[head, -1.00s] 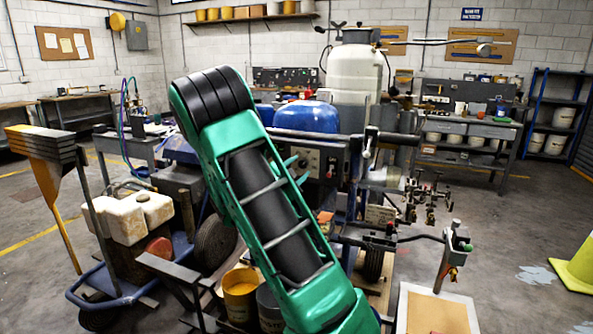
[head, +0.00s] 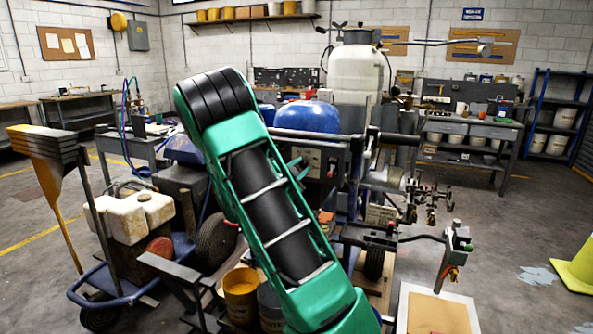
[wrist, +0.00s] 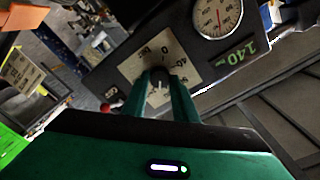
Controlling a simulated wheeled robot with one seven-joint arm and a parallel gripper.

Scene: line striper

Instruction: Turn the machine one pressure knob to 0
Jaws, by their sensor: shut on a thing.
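The pressure knob (wrist: 159,86) is a small dark knob with a pale pointer mark, on a light dial plate (wrist: 177,58) with printed numbers. In the wrist view the dial appears turned around, and I cannot read the exact setting. My gripper (wrist: 160,84) has its two green fingers on either side of the knob, shut on it. In the head view the knob and most of the gripper are hidden behind my green arm; the machine's control panel (head: 312,160) shows just beyond it.
A round pressure gauge (wrist: 217,17) with a red needle and a lit green display (wrist: 241,54) sit beside the dial. The line striper carries a blue tank (head: 307,118) and a tall white tank (head: 355,75). A hand cart (head: 105,275) stands left. Floor at right is fairly clear.

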